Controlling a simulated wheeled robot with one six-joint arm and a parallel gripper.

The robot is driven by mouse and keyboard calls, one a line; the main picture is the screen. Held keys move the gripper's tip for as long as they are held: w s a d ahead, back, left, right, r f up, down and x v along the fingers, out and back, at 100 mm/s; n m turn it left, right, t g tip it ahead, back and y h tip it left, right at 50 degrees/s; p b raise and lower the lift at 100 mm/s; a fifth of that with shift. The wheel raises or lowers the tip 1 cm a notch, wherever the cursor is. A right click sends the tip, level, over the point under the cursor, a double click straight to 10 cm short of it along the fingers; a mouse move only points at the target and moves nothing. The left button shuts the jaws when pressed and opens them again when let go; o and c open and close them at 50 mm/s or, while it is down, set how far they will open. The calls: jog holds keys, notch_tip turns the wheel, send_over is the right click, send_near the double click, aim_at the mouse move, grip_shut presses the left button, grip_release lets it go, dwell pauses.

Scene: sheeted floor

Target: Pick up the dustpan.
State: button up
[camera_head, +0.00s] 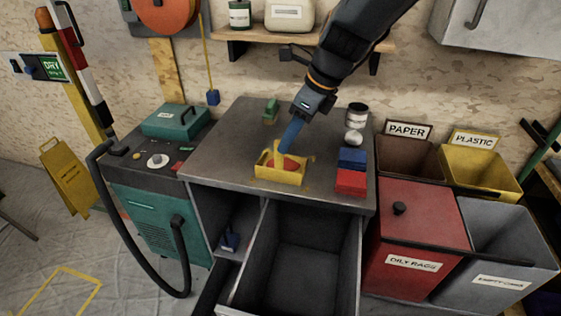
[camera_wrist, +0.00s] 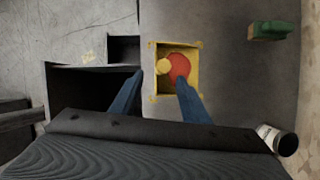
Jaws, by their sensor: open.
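No thing in view is plainly a dustpan. A yellow open box-like tray (camera_head: 281,178) sits on the grey bench top, with a red round thing and an upright yellow post in it. In the wrist view the yellow tray (camera_wrist: 157,91) lies just beyond my fingertips. My gripper (camera_head: 286,147) points down over the tray. In the wrist view its blue fingers (camera_wrist: 160,78) are apart, with nothing held between them. The far finger is hidden in the head view.
Red and blue boxes (camera_head: 351,182), a white-labelled can (camera_head: 356,115) and a green thing (camera_head: 271,111) stand on the bench (camera_head: 225,150). A drawer (camera_head: 300,255) hangs open below. Waste bins (camera_head: 410,225) stand at right, a teal cabinet (camera_head: 155,220) at left.

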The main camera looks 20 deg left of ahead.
aim_at(278, 153)
jog(key=shift+a+p+x, duration=0.15)
jog(key=shift+p+x, duration=0.25)
jog(key=shift+x, duration=1.55)
jog(key=shift+a+p+x, duration=0.15)
jog(key=shift+p+x, duration=0.25)
jog(key=shift+x, duration=1.55)
jog(key=shift+w+r, duration=0.1)
jog(key=shift+w, duration=0.05)
grip_shut()
